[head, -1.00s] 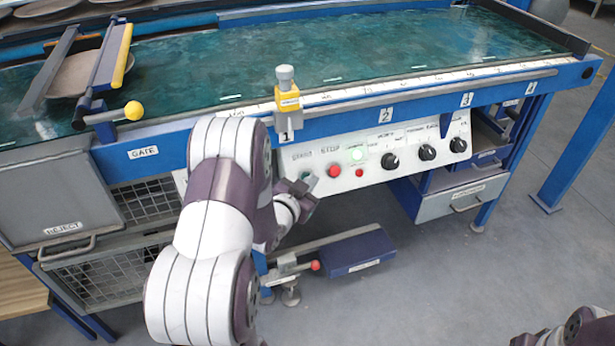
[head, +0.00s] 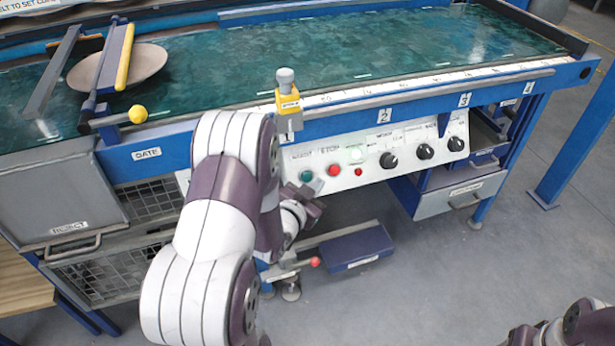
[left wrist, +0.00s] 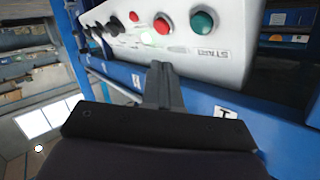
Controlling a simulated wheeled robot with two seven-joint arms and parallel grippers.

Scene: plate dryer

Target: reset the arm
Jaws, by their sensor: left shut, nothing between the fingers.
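My left arm reaches up in the middle of the head view. My left gripper (head: 312,207) is shut and empty, just below and in front of the white control panel (head: 325,156). In the left wrist view its closed fingers (left wrist: 160,75) point at the panel, near the green button (left wrist: 203,22) and the red button (left wrist: 162,25). I cannot tell whether they touch anything. Part of my right arm shows at the lower right of the head view; its gripper is not visible.
A plate (head: 150,62) lies on the green belt (head: 345,52) by the gate with its yellow bar (head: 125,57). A yellow stop post (head: 287,103) stands on the belt's front rail. A blue pedal box (head: 357,247) is low in front. Floor is free at the right.

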